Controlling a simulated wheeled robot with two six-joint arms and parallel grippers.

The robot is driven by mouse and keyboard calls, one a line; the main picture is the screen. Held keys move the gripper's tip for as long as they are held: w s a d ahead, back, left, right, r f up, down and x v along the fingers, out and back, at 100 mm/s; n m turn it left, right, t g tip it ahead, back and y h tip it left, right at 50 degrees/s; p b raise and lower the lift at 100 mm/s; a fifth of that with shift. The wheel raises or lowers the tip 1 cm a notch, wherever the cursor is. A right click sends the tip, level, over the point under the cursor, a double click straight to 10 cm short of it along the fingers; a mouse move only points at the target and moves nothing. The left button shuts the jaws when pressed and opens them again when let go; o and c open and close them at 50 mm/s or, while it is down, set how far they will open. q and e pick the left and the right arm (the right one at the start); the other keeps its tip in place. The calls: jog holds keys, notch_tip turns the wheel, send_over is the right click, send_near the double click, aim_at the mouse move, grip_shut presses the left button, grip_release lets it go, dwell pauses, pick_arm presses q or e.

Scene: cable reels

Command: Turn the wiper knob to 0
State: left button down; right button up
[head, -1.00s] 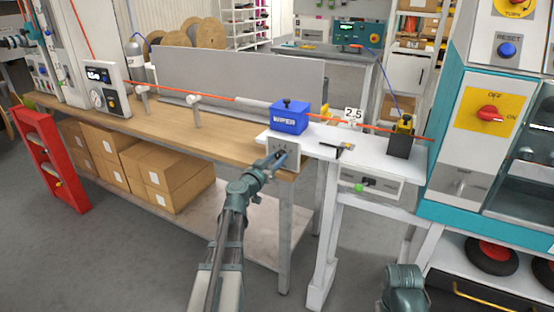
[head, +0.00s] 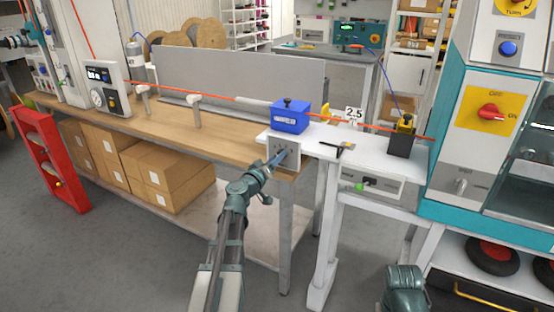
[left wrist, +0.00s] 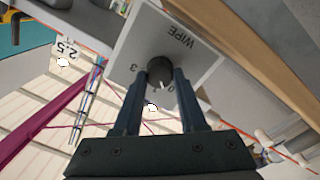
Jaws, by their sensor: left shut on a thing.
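The wiper knob (left wrist: 159,72) is a round black knob with a white mark, on a pale plate (left wrist: 138,48) lettered WIPE, upside down in the left wrist view. A 3 is left of the knob and a 0 is below it to the right. The white mark points down, near the 0; I cannot tell if exactly on it. My left gripper (left wrist: 159,82) is shut on the knob, one finger on each side. In the head view the plate (head: 294,147) hangs at the bench end, with my left gripper (head: 285,156) at its face.
A blue wiper box (head: 290,124) stands above the plate, with an orange cable running through it. A white side table (head: 375,152) is to the right. A red rack (head: 52,165) and cardboard boxes (head: 165,172) are left of my arm.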

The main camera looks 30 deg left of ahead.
pick_arm(q)
jog(key=shift+n, duration=0.9)
pick_arm(e)
jog(key=shift+f, duration=0.1)
pick_arm(q)
jog(key=shift+c, duration=2.3)
grip_release()
jog(key=shift+s, duration=0.15)
